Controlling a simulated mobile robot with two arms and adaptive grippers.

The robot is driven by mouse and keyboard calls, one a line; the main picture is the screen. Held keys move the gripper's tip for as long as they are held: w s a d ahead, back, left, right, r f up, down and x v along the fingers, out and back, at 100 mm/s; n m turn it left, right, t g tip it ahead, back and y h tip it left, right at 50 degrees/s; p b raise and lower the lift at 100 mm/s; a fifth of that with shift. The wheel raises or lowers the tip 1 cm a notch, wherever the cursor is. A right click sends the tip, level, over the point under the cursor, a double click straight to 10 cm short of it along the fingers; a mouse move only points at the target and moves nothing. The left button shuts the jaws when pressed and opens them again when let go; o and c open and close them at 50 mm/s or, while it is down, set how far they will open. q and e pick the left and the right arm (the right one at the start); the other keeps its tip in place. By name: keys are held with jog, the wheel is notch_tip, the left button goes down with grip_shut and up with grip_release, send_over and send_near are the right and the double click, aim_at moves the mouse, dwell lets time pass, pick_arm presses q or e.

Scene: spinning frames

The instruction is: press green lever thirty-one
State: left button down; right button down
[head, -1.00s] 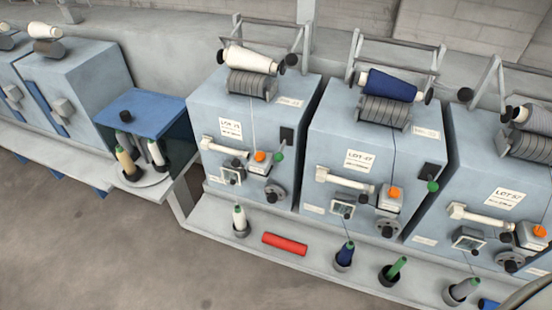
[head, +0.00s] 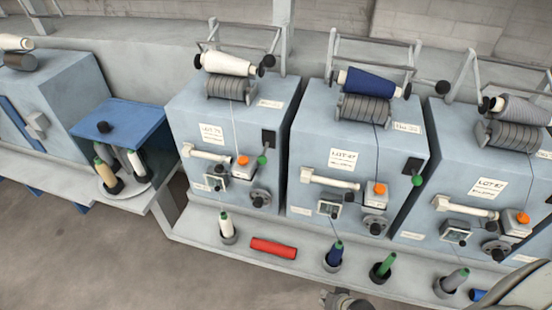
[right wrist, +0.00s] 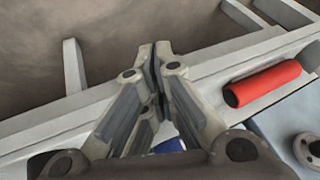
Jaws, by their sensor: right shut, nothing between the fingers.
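Green-knobbed levers stick out on the right of the machine fronts. One green lever (head: 262,160) is on the left full machine (head: 185,115), and another green lever (head: 418,181) is on the middle machine (head: 305,140). The small number plates are too blurred to read surely, so I cannot tell which lever is thirty-one. My right gripper (head: 338,299) shows at the bottom edge of the head view, in front of the shelf and well below the levers. In the right wrist view its fingers (right wrist: 156,55) are together and empty. My left gripper is not in view.
A shelf (head: 200,237) runs under the machines. A blue-topped stand (head: 120,115) is at left. Orange buttons (head: 243,160) sit beside the levers.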

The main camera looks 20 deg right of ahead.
jog(key=w+r+m+t+y, duration=0.1)
jog(key=w+r+m+t, duration=0.25)
jog(key=w+r, duration=0.75)
jog(key=m+t+y+b, duration=0.2)
jog(key=m+t+y, duration=0.3)
jog(key=m+t, duration=0.1)
send_near(262, 160)
jog(key=w+d+f, duration=0.1)
jog(key=d, duration=0.4)
jog(key=shift+w+a+f, duration=0.1)
jog(key=shift+w+a, duration=0.05)
jog(key=shift+a, duration=0.05)
jog(key=shift+w, duration=0.1)
jog(key=p+x, duration=0.1)
jog(key=x, duration=0.8)
jog(key=shift+w+a+f+p, duration=0.2)
jog(key=shift+w+f+p, duration=0.05)
jog(key=shift+w+p, duration=0.15)
jog(key=shift+s, duration=0.1)
